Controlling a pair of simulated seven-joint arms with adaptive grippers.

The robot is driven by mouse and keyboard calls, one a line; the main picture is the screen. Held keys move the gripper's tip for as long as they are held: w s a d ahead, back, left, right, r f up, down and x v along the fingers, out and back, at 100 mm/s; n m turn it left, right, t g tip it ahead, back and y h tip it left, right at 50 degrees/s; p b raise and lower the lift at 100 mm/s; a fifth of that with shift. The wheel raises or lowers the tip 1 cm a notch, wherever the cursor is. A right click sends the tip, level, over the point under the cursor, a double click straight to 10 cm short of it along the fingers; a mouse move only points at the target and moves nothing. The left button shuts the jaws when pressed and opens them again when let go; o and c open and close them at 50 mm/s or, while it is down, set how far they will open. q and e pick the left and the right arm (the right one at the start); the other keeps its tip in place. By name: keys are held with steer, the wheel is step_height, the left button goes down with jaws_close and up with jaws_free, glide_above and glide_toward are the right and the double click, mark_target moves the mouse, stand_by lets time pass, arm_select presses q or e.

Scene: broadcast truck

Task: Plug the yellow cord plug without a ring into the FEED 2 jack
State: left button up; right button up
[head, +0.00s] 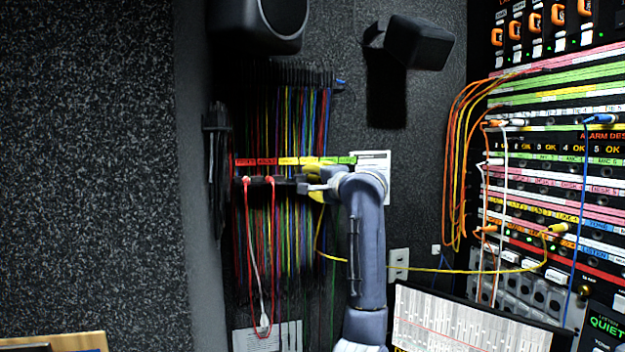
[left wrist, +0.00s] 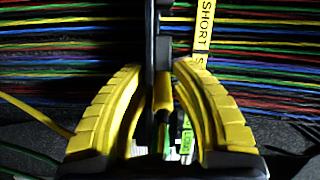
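My left gripper (head: 309,183) is at the wall rack of hanging cords, below the yellow and green label strip. In the left wrist view, its two yellow ribbed fingers (left wrist: 162,85) stand apart on either side of a black bar and a small yellow plug-like piece (left wrist: 162,95). I see no clear grip on it, and no ring can be made out. A yellow cord (head: 430,270) sags from beside the gripper to a yellow plug (head: 559,228) at the patch panel on the right. I cannot make out which jack is FEED 2. My right gripper is not in view.
Red-plug cords (head: 270,205) hang left of the gripper. The patch panel (head: 550,195) carries orange, white and blue cords. A black speaker (head: 418,43) juts from the wall above. A wall plate (head: 399,263) sits right of my arm.

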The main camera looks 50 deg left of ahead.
arm_select(q)
steer(key=shift+r, duration=0.2)
jaws_close()
steer(key=o, duration=0.7)
jaws_free()
steer(key=shift+d, duration=0.1)
steer(key=o, duration=0.6)
steer(key=shift+f, duration=0.1)
steer(key=d, duration=0.4)
steer(key=s+d, duration=0.1)
steer(key=d, duration=0.2)
steer(key=s+d, duration=0.1)
steer(key=d, duration=0.3)
steer(key=shift+s+d, duration=0.1)
steer(key=shift+d, duration=0.25)
